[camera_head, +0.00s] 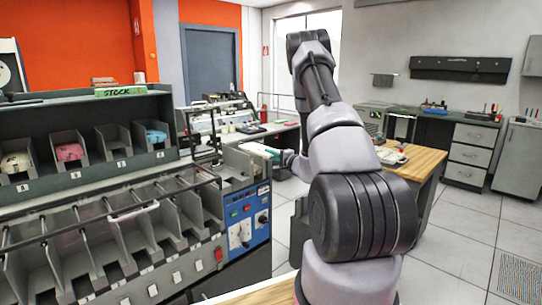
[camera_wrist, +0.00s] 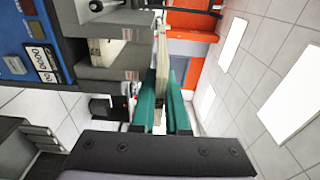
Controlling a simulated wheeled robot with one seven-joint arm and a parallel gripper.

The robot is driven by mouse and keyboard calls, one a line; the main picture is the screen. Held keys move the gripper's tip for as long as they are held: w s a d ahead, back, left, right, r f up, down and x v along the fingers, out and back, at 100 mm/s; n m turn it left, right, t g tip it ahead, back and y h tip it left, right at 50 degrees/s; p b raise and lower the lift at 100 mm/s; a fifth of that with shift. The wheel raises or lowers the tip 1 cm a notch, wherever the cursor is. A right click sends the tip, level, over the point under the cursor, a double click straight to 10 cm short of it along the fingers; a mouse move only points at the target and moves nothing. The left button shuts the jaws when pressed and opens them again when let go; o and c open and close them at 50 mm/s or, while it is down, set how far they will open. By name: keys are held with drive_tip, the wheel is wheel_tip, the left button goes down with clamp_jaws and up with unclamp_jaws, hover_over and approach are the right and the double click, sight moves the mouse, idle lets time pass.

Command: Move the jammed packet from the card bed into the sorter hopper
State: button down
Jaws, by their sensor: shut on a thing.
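In the wrist view my gripper (camera_wrist: 163,92) has its green fingers shut on a cream card packet (camera_wrist: 161,45), which sticks out past the fingertips. In the head view my gripper (camera_head: 273,154) is beside the right end of the grey sorter, above its blue control panel (camera_head: 241,229). Pale packet edges (camera_head: 254,148) show there, mostly small and partly hidden. A grey hopper-like compartment (camera_wrist: 110,73) with cream cards in it stands left of the packet in the wrist view. I cannot tell whether the packet touches it. The card bed is not clearly identifiable.
The sorter's row of grey pockets (camera_head: 130,235) fills the lower left. A shelf of bins (camera_head: 85,145) with pink, blue and cream packets stands behind it. A wooden-topped desk (camera_head: 415,160) is right of my arm. Open tiled floor (camera_head: 465,225) lies at the right.

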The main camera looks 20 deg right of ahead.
sight(252, 146)
drive_tip(key=shift+w, duration=0.15)
drive_tip(key=shift+a+x, duration=0.2)
drive_tip(key=shift+x, duration=1.95)
drive_tip(key=shift+a+x, duration=0.2)
drive_tip(key=shift+x, duration=1.95)
drive_tip(key=shift+x, duration=1.1)
drive_tip(key=shift+a, duration=0.15)
drive_tip(key=shift+f, duration=1.1)
